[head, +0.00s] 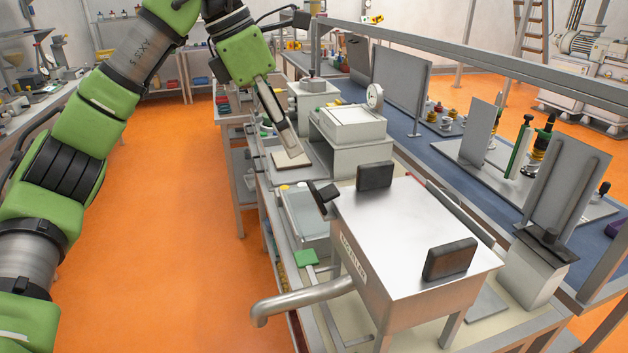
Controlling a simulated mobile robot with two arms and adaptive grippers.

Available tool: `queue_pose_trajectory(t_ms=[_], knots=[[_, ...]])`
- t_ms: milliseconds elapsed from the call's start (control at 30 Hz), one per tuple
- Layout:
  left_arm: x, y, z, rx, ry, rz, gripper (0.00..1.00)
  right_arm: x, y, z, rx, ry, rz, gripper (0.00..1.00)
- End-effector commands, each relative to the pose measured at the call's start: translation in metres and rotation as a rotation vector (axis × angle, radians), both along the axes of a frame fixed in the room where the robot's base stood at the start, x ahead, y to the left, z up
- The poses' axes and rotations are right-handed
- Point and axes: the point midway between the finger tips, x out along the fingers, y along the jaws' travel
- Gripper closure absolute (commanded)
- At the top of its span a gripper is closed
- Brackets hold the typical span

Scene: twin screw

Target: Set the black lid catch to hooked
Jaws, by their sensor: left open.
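A grey metal box (400,221) with a flat lid stands on legs at the front right. A small black catch (324,196) sits at its left back corner, sticking out past the lid's edge. My left gripper (294,149) hangs from the green wrist and points down, above and behind the catch in the picture. A gap shows between it and the catch. It is open, and I see nothing held. How far the catch is turned is too small to tell. My right gripper is not in view.
Two black blocks (375,175) (450,259) stand on the lid. A bent grey pipe (300,299) juts out on the left front. A green-ended lever (305,258) is below the catch. A white-topped machine (350,126) stands behind. The orange floor (170,240) is clear.

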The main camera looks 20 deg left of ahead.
Motion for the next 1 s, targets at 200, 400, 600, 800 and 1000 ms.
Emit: queue_pose_trajectory(t_ms=[200,400,600,800,1000], knots=[[0.009,-0.015,-0.043,-0.001,0.006,-0.002,0.56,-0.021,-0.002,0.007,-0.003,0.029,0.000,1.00],[0.018,-0.028,-0.080,-0.003,0.007,-0.001,0.56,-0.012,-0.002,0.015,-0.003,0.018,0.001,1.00],[0.024,-0.036,-0.104,-0.004,0.005,0.000,0.56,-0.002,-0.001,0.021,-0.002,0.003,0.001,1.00],[0.026,-0.039,-0.113,-0.005,0.002,-0.001,0.56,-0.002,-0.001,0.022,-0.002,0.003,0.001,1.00],[0.026,-0.039,-0.113,-0.005,0.002,-0.001,0.56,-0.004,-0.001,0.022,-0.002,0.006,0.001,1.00]])
